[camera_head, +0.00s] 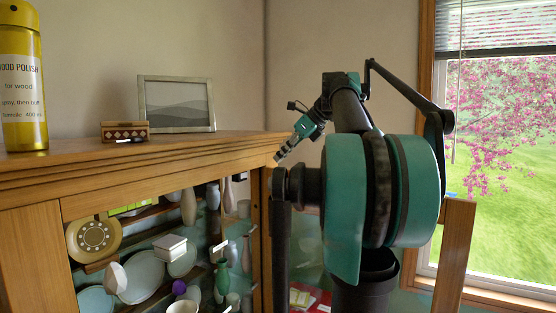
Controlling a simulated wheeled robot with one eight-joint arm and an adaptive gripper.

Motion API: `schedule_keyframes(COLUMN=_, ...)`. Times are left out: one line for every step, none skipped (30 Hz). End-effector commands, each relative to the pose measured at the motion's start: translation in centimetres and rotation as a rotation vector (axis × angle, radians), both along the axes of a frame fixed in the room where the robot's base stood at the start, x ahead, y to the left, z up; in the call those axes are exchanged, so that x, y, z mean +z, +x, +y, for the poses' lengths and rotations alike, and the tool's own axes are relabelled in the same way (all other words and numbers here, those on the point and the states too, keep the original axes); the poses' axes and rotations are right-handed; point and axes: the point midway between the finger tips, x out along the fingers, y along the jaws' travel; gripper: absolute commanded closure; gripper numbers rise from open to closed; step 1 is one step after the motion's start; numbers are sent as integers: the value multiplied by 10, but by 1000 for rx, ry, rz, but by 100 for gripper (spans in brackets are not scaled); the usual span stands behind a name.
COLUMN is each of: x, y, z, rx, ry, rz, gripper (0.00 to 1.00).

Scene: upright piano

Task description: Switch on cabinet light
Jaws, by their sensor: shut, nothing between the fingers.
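The wooden cabinet (150,165) stands at the left, its open front showing shelves full of crockery. I cannot make out a light or a switch on it. My gripper (281,156) is small in the picture, at the cabinet's right end, near the corner of its top board. It is shut and empty, pointing down and to the left. I cannot tell whether it touches the wood. My own arm hides much of the area to the right of the cabinet.
On the cabinet top stand a yellow wood polish can (22,85), a small patterned box (125,131) and a picture frame (176,104). Inside are a rotary dial (94,237), plates (143,278) and several vases. A window (505,150) is at the right.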

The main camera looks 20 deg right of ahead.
Motion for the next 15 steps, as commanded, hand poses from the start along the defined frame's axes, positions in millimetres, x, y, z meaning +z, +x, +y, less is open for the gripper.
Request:
schedule_keyframes(x=0, y=0, z=0, rx=0, ry=0, rz=0, gripper=100)
schedule_keyframes(x=0, y=0, z=0, rx=0, ry=0, rz=0, gripper=100)
schedule_keyframes(x=0, y=0, z=0, rx=0, ry=0, rz=0, gripper=100)
schedule_keyframes(x=0, y=0, z=0, rx=0, ry=0, rz=0, gripper=100)
schedule_keyframes(x=0, y=0, z=0, rx=0, ry=0, rz=0, gripper=100)
schedule_keyframes(x=0, y=0, z=0, rx=-1, ry=0, rz=0, gripper=100)
schedule_keyframes(x=0, y=-1, z=1, rx=-6, ry=-1, rz=1, gripper=100)
schedule_keyframes(x=0, y=-2, z=1, rx=-14, ry=-1, rz=1, gripper=100)
schedule_keyframes(x=0, y=-3, z=3, rx=-34, ry=-1, rz=2, gripper=100)
schedule_keyframes(x=0, y=-4, z=4, rx=-52, ry=-1, rz=2, gripper=100)
schedule_keyframes(x=0, y=-5, z=5, rx=-72, ry=-1, rz=2, gripper=100)
schedule_keyframes(x=0, y=-7, z=6, rx=-99, ry=-1, rz=3, gripper=100)
schedule_keyframes(x=0, y=-8, z=6, rx=-117, ry=-2, rz=2, gripper=100)
schedule_keyframes(x=0, y=-9, z=7, rx=-136, ry=-1, rz=2, gripper=100)
schedule_keyframes(x=0, y=-10, z=7, rx=-156, ry=0, rz=1, gripper=100)
